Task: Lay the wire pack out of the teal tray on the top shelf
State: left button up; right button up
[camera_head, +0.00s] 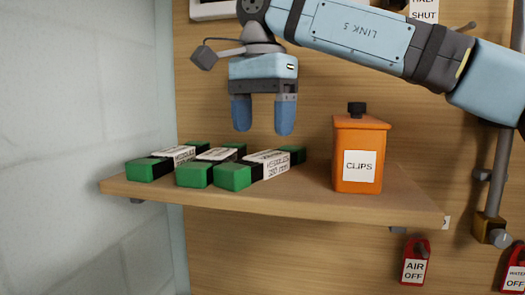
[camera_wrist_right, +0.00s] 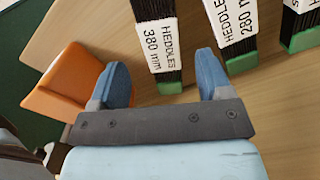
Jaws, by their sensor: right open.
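My right gripper (camera_head: 262,133) is open and empty, fingers pointing down, above the right-hand of three wire packs on a wooden shelf (camera_head: 310,200). The packs are black with green ends and white heddle labels: a right one (camera_head: 265,167), a middle one (camera_head: 216,154) and a left one (camera_head: 172,154). In the right wrist view the pack labelled 380 mm (camera_wrist_right: 155,40) shows between the spread fingers (camera_wrist_right: 160,65), with the other packs to its right. No teal tray is in view. My left gripper is not in view.
An orange CLIPS container (camera_head: 358,155) with a black cap stands right of the packs; it also shows in the right wrist view (camera_wrist_right: 70,82). A pale wall (camera_head: 80,130) borders the shelf's left end. Red tags (camera_head: 414,265) hang below the shelf at right.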

aim_at(262, 157)
notch_tip(262, 157, up, 7)
dwell(0.3)
jog(key=shift+f, duration=0.15)
